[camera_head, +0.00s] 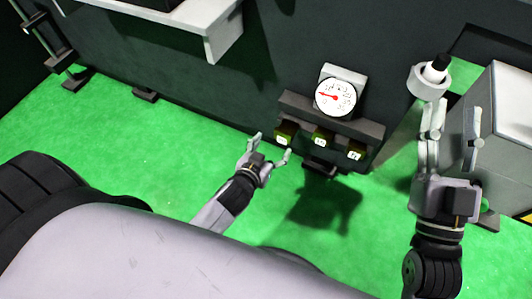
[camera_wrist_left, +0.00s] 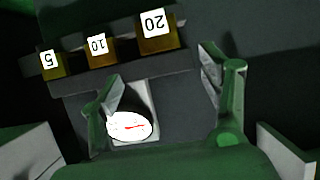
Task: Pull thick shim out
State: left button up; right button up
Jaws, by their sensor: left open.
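The thick shim, the dark yellow block labelled 20 (camera_wrist_left: 157,36), is the largest of three blocks in a dark rack. It shows as the leftmost block (camera_head: 286,135) in the head view. My left gripper (camera_head: 271,147) is open and empty, just left of and in front of that block in the head view. In the left wrist view the left gripper (camera_wrist_left: 163,76) has its fingers spread, with the 20 block beyond them; no contact shows. My right gripper (camera_head: 455,108) has its fingers apart at the right, beside a grey box, with nothing seen between them.
The blocks labelled 10 (camera_wrist_left: 98,48) and 5 (camera_wrist_left: 51,66) sit beside the 20 block in the rack (camera_head: 333,119). A dial gauge (camera_head: 336,97) stands above them. A black-and-white bottle (camera_head: 436,68) sits in a holder near a grey box (camera_head: 505,110). Green floor is open at left.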

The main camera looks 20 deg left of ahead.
pick_arm(q)
jog(key=v, duration=0.4)
jog(key=shift+r, duration=0.1)
dwell(0.4)
